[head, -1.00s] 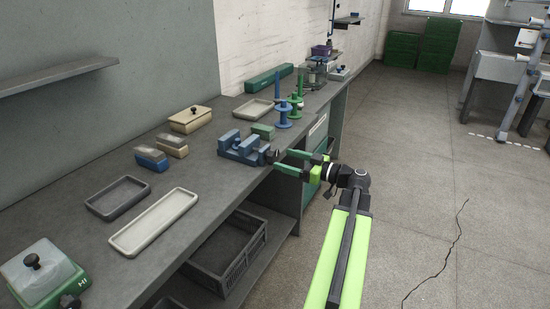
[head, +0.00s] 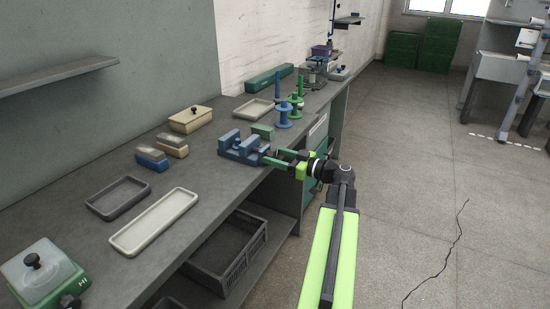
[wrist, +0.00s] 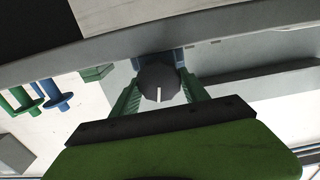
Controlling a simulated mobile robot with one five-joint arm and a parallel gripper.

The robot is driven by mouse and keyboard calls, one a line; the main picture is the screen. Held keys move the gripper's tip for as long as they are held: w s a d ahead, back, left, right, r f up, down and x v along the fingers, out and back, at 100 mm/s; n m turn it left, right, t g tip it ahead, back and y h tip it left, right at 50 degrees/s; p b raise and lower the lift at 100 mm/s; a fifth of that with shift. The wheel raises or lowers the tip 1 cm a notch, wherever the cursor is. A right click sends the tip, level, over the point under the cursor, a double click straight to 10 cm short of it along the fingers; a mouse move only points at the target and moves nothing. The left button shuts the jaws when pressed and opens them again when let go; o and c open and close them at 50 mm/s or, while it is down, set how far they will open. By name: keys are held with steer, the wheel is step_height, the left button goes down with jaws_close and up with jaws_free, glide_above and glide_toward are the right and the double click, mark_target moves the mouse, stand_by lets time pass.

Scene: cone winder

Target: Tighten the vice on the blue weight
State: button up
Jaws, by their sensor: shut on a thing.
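The blue vice (head: 240,148) sits on the bench near its front edge, and part of it shows in the wrist view (wrist: 176,57). Its dark round knob (wrist: 159,82), with a white mark, faces me. My gripper (head: 273,160) has its green fingers on either side of the knob and is shut on it; the wrist view shows this too. The fingers largely hide the knob in the head view. I cannot clearly make out a separate blue weight between the vice jaws, as it would blend with the blue vice.
A green block (head: 263,131) and a blue spool stand (head: 283,115) stand behind the vice. A long pale tray (head: 155,222) and a dark tray (head: 118,196) lie to the left. A dark crate (head: 228,252) is under the bench. The floor to the right is clear.

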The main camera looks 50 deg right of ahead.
steer(key=shift+c, duration=1.1)
steer(key=shift+a, duration=0.2)
steer(key=shift+d, duration=0.1)
steer(key=shift+m, duration=0.3)
steer(key=m, duration=0.2)
steer(key=shift+d+m, duration=0.1)
steer(key=shift+m, duration=0.3)
steer(key=shift+f+m, duration=0.1)
steer(key=shift+m, duration=1.9)
steer(key=shift+d, duration=0.1)
steer(key=o, duration=1.4)
